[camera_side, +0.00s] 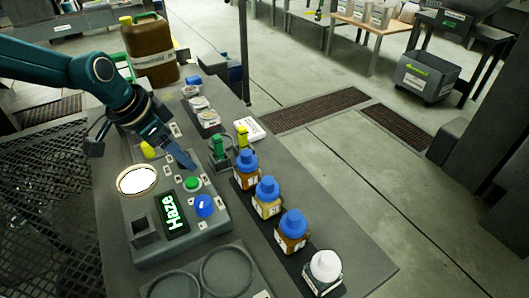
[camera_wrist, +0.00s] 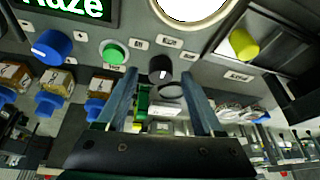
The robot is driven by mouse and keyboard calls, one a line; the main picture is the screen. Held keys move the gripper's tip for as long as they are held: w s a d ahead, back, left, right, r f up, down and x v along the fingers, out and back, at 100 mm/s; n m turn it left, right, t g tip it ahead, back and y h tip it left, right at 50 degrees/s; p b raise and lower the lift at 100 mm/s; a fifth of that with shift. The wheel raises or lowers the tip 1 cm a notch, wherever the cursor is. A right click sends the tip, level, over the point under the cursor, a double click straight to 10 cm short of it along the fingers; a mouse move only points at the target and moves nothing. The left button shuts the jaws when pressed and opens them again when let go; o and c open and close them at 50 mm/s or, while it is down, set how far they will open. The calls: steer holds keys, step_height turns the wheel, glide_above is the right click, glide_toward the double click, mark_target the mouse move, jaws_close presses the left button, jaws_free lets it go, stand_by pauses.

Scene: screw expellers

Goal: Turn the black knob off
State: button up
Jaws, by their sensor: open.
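The black knob (camera_wrist: 160,67) stands on the grey control panel (camera_side: 150,208). In the wrist view it shows a small light mark on its face. My gripper (camera_wrist: 160,75) is open, with one fingertip on each side of the knob in that view and nothing held. I cannot tell whether the fingers touch the knob. In the side view my gripper (camera_side: 186,165) points down over the panel's back part, and the knob is hidden there.
A green button (camera_side: 193,183), a blue knob (camera_side: 204,206), a lit "Haze" display (camera_side: 173,214) and a bright round disc (camera_side: 137,180) are close by on the panel. A yellow knob (camera_wrist: 244,44) is on the knob's other side. Blue-capped bottles (camera_side: 267,197) stand to the right.

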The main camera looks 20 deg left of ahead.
steer(key=shift+w+f, duration=0.1)
steer(key=shift+f, duration=0.2)
jaws_close()
steer(key=shift+d+n, duration=0.1)
steer(key=shift+n, duration=0.2)
steer(key=n+y, duration=0.1)
steer(key=n, duration=0.1)
steer(key=n+y, duration=0.1)
steer(key=n, duration=0.2)
steer(key=shift+d+t, duration=0.15)
steer(key=shift+t, duration=0.15)
steer(key=n+y, duration=0.2)
steer(key=n, duration=0.4)
steer(key=shift+n+g+y, duration=0.3)
steer(key=shift+g, duration=0.1)
